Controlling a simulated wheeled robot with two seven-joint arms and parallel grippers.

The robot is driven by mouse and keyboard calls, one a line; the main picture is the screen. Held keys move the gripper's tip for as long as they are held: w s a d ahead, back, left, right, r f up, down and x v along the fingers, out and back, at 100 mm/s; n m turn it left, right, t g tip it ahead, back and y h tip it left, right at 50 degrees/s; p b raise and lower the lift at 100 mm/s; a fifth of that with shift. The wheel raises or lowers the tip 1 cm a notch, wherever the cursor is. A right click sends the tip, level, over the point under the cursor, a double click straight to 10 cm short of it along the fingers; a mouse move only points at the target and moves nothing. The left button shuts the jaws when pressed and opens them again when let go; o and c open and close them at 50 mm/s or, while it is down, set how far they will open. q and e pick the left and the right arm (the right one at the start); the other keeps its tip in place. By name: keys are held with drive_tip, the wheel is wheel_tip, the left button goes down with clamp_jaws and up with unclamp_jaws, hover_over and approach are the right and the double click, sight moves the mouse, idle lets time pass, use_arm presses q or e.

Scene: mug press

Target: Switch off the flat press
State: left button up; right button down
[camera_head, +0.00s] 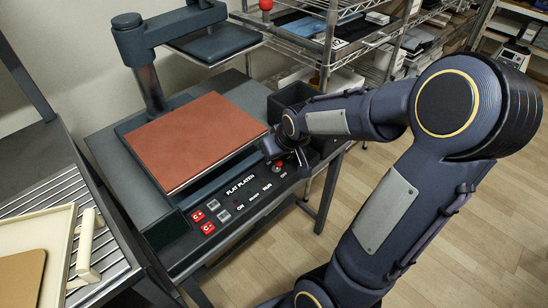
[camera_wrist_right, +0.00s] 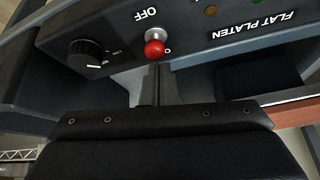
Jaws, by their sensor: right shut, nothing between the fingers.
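The flat press has a reddish-brown platen (camera_head: 196,138) and a dark control panel lettered "FLAT PLATEN" along its front. In the right wrist view its toggle switch has a short metal stem and a red ball tip (camera_wrist_right: 154,48). The word "OFF" (camera_wrist_right: 148,13) is beside the stem; another label by the ball is partly hidden. The red tip also shows in the head view (camera_head: 278,163), low by my gripper. My right gripper (camera_wrist_right: 156,72) is shut and empty, its fingertips right by the red ball; whether they touch it I cannot tell. My left gripper is out of view.
A black dial (camera_wrist_right: 88,53) sits beside the switch. Red buttons (camera_head: 198,216) are at the panel's left end. The press's upper plate (camera_head: 212,43) is swung back, off the platen. A dark bin (camera_head: 290,97) stands behind my gripper. A slatted table (camera_head: 45,225) is at left.

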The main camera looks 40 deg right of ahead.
drive_tip(key=shift+r, duration=0.1)
drive_tip(key=shift+r+p, duration=0.7)
drive_tip(key=shift+r, duration=0.15)
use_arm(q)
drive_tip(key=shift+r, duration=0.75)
